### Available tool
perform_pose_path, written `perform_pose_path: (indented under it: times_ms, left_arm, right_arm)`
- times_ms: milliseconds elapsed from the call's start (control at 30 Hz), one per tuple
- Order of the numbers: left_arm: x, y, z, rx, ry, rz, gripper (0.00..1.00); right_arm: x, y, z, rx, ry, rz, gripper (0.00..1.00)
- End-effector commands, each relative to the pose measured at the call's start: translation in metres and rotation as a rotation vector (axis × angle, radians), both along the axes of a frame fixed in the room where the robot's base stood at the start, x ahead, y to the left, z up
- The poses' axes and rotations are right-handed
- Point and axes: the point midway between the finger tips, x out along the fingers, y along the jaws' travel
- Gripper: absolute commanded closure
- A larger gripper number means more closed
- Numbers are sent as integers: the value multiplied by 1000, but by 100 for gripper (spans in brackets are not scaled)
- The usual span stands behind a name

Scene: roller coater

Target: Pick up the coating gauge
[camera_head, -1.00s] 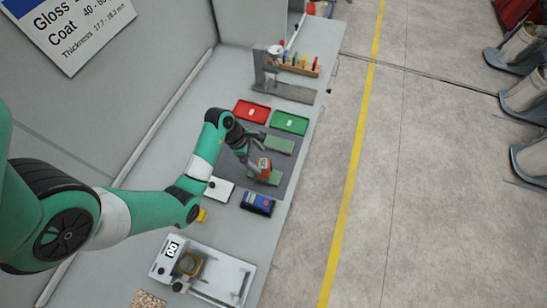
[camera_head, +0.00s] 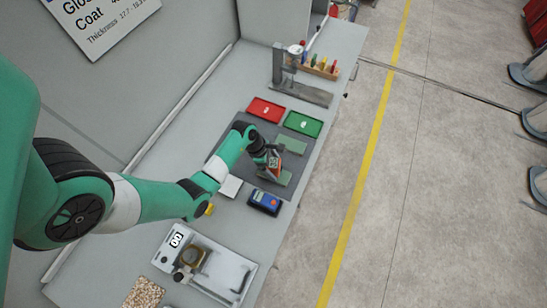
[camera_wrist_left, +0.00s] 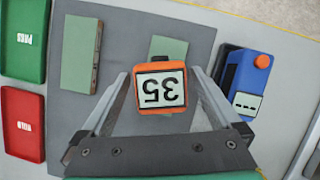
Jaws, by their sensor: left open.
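The coating gauge is an orange block (camera_wrist_left: 160,88) with a white face that reads 35, upside down in the left wrist view. In the head view the gauge (camera_head: 274,166) is at a green panel (camera_head: 284,179) on the dark mat, partly hidden by my gripper. My left gripper (camera_wrist_left: 163,80) is open, with one finger on each side of the gauge. A gap shows between each finger and the gauge. In the head view the gripper (camera_head: 270,157) is right at the gauge. My right gripper is not in view.
A blue device (camera_head: 265,201) lies close beside the mat (camera_wrist_left: 85,125). Another green panel (camera_head: 291,146) lies on the mat. Red (camera_head: 266,110) and green (camera_head: 303,124) trays sit behind it. A white square (camera_head: 230,186) and a fixture (camera_head: 205,265) are toward the front.

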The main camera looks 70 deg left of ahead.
Motion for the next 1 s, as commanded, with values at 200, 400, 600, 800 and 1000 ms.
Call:
perform_pose_path:
  times_ms: [200, 400, 600, 800, 1000]
  left_arm:
    - [9, -6, -27, 0, 1, 0, 3]
    - [9, -6, -26, 1, 0, 0, 3]
    - [9, -6, -26, 1, 0, 0, 38]
    - [9, -6, -26, 0, 0, 0, 74]
    - [9, -6, -26, 1, 0, 0, 100]
  right_arm:
    - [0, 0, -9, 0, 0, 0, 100]
    - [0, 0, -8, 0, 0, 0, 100]
    - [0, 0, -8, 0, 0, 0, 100]
    - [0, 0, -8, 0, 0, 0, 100]
    - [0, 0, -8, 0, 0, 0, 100]
